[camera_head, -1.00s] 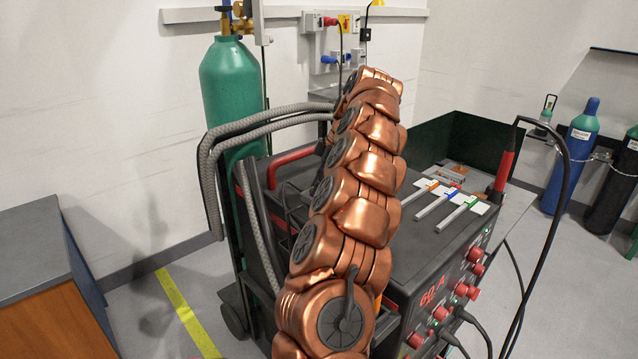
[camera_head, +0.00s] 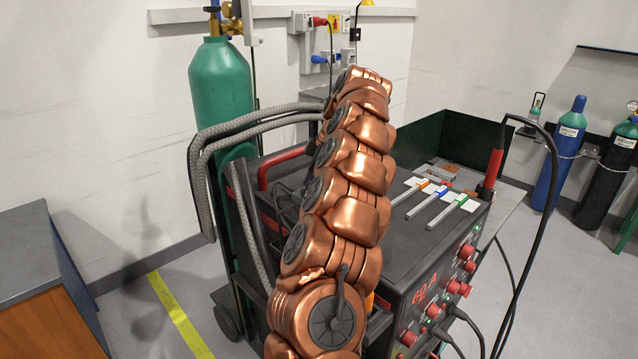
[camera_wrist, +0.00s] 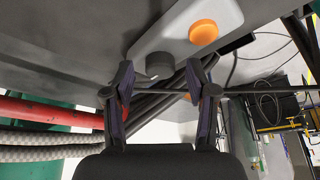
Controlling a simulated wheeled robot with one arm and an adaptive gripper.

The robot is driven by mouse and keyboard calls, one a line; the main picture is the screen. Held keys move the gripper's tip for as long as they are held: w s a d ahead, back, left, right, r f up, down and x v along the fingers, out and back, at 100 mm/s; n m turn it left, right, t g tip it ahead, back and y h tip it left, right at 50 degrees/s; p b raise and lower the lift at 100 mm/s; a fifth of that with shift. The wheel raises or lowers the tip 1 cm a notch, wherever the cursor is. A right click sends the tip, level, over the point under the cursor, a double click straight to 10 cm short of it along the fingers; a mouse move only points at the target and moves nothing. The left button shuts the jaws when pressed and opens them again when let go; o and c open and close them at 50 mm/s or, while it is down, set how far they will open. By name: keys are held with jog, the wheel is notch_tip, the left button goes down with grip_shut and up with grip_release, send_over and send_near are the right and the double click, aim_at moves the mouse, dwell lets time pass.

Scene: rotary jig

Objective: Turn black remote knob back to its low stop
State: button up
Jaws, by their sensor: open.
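The black knob (camera_wrist: 157,66) is a short dark round knob on a light grey panel (camera_wrist: 178,42) in the wrist view. An orange round button (camera_wrist: 203,32) sits to its upper right on the same panel. My gripper (camera_wrist: 160,76) is open, with one fingertip to the left of the knob and one to the right. The knob appears between the fingertips, with a visible gap on each side. Whether the fingers reach down to its depth I cannot tell. In the head view my copper arm hides the gripper and the knob.
A black welding machine (camera_head: 400,262) with red connectors stands beside my arm. A green gas cylinder (camera_head: 220,85) and grey hoses (camera_head: 205,165) are at its left. A red bar (camera_wrist: 50,112) and dark cables cross near the fingers in the wrist view.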

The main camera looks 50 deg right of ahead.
jog(key=shift+v, duration=1.35)
jog(key=shift+s+d, duration=0.25)
jog(key=shift+s+d+r, duration=0.1)
jog(key=shift+s+d, duration=0.85)
jog(key=shift+s, duration=0.25)
jog(key=shift+s+d+f, duration=0.1)
jog(key=shift+s+d, duration=0.85)
jog(key=shift+s, duration=0.2)
jog(key=shift+s+d+r, duration=0.1)
jog(key=shift+s+d, duration=0.9)
jog(key=shift+s, duration=0.2)
jog(key=shift+s+d+r, duration=0.1)
jog(key=shift+s+d, duration=0.4)
jog(key=shift+s, duration=0.05)
jog(key=shift+s+d, duration=0.15)
jog(key=shift+s+d, duration=0.1)
jog(key=shift+s, duration=0.1)
